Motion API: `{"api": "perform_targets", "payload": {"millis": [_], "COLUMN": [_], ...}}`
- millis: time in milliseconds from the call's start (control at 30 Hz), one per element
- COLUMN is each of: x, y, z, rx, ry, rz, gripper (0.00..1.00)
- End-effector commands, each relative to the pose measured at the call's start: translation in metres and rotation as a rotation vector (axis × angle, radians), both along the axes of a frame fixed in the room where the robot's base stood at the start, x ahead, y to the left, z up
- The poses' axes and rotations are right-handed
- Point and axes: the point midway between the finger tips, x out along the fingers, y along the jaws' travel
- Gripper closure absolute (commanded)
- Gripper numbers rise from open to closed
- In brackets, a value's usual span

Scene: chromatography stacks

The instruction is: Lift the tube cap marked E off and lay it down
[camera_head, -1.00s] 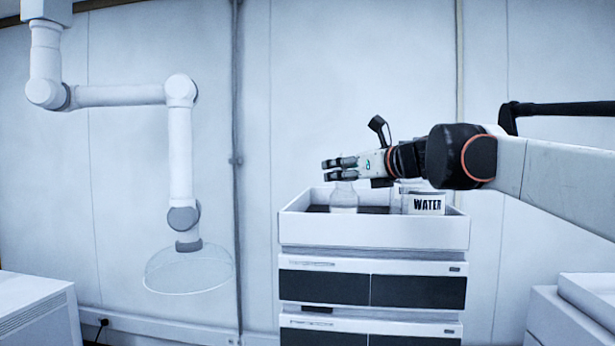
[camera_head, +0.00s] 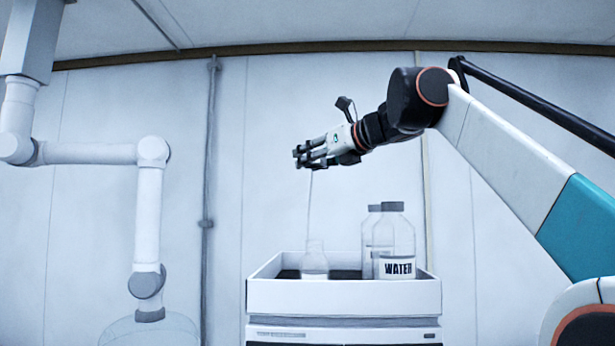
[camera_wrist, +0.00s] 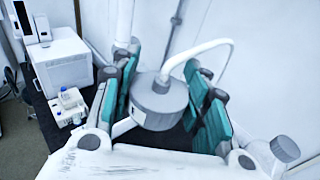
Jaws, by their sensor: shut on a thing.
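My gripper (camera_head: 304,157) is raised well above the white tray and shut on a grey round cap (camera_wrist: 155,100), which sits between the teal finger pads in the wrist view. A white tube (camera_wrist: 208,44) curves away from the cap. In the head view a thin straight tube (camera_head: 310,203) hangs from my gripper down towards a clear open-necked bottle (camera_head: 314,264) at the left of the tray; I cannot tell whether its lower end is clear of the neck. The letter E is not readable on the cap.
The white tray (camera_head: 344,297) stands on a stacked instrument. Inside it at the right are a capped bottle labelled WATER (camera_head: 396,245) and another capped bottle (camera_head: 372,232) behind it. A jointed extraction arm (camera_head: 148,225) hangs at the left. The air around my gripper is clear.

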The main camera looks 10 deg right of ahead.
Motion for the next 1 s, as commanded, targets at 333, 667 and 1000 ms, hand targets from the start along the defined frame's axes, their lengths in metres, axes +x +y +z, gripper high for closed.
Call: {"api": "perform_targets", "payload": {"millis": [333,667,1000], "x": [0.000,0.000,0.000], "y": [0.000,0.000,0.000], "z": [0.014,0.020,0.019], "rx": [0.000,0.000,0.000], "ry": [0.000,0.000,0.000], "rz": [0.000,0.000,0.000], "gripper": [0.83,0.83,0.83]}}
